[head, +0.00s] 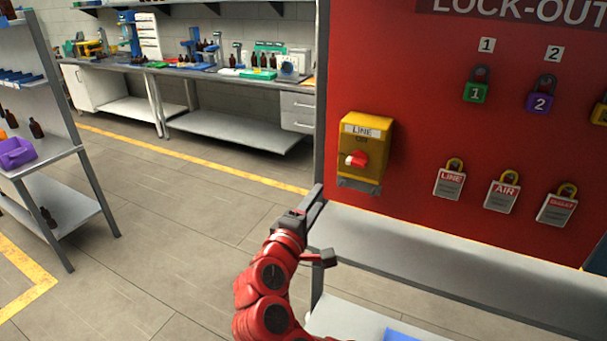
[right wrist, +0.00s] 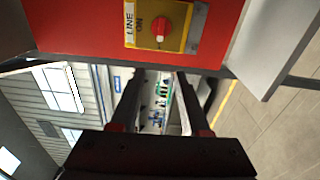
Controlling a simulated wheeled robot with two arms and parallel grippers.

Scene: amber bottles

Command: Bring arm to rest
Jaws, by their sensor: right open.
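My right arm, red with dark joints, rises from the bottom middle of the head view. Its gripper (head: 324,226) is open and empty, in front of the lower left corner of the red lock-out board (head: 425,130). In the right wrist view the two dark fingers of the gripper (right wrist: 160,80) stand apart with nothing between them. The yellow LINE switch box (head: 376,133) with a red knob (head: 356,159) is on the board, above the gripper and apart from it. The box also shows at the top of the right wrist view (right wrist: 187,32). My left gripper is not in view.
A grey shelf (head: 430,250) runs below the board, close to the right of the gripper. Padlocks and tags hang on the board. A rack (head: 75,205) with amber bottles stands at the left. A workbench (head: 220,74) stands at the back. The floor between is clear.

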